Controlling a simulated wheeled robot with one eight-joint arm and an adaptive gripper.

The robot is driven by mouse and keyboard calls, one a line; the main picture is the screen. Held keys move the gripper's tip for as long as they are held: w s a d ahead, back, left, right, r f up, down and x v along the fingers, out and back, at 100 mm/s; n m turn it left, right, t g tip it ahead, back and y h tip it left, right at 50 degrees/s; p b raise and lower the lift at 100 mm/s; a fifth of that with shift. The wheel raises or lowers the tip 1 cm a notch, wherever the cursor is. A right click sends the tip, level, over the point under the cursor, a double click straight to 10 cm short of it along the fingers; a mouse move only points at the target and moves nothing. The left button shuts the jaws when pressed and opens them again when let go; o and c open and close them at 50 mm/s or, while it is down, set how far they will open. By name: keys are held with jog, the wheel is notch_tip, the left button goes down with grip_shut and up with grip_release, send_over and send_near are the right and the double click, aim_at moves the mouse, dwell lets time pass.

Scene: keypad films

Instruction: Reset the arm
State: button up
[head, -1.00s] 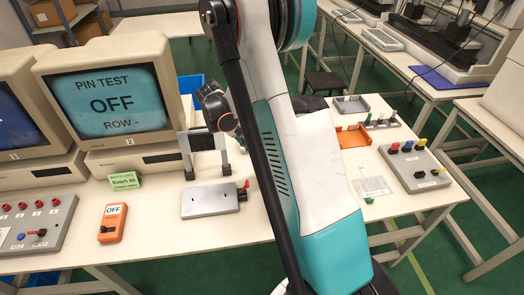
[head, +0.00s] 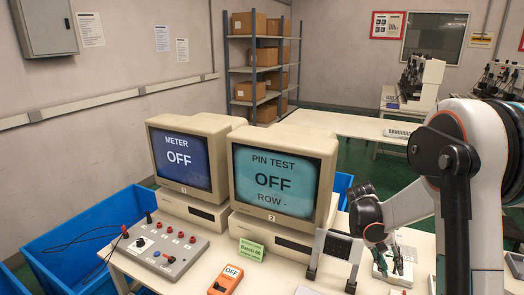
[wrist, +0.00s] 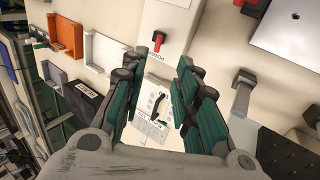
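My gripper (wrist: 172,58) is open in the wrist view, its dark green fingers spread apart with nothing held between them. In the head view my arm comes in from the right, and my gripper (head: 392,262) points down over the bench beside a dark frame on grey posts (head: 338,246). The arm hides part of the bench there.
Two monitors reading METER OFF (head: 180,156) and PIN TEST OFF (head: 274,182) stand left of the arm. A grey control box (head: 160,250), an orange meter (head: 226,279) and blue bins (head: 95,226) are near. Orange (wrist: 68,33) and white (wrist: 103,52) trays show in the wrist view.

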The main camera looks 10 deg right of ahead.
jog(key=s+a+r+n+t+y, duration=0.25)
jog(key=s+a+r+t, duration=0.3)
jog(key=a+r, duration=0.7)
jog(key=s+a+r+n+t+y, duration=0.1)
jog(key=s+a+r+t, duration=0.1)
jog(key=s+a, duration=0.4)
jog(key=s+a+r+n+t+y, duration=0.1)
jog(key=s+a+r+n+t, duration=0.1)
jog(key=s+a, duration=0.4)
jog(key=shift+s+r+t+y, duration=0.2)
jog(key=shift+s+t+y, duration=0.1)
jog(key=shift+t+y, duration=0.05)
jog(key=shift+d+n, duration=0.15)
jog(key=shift+n, duration=0.1)
dwell(0.4)
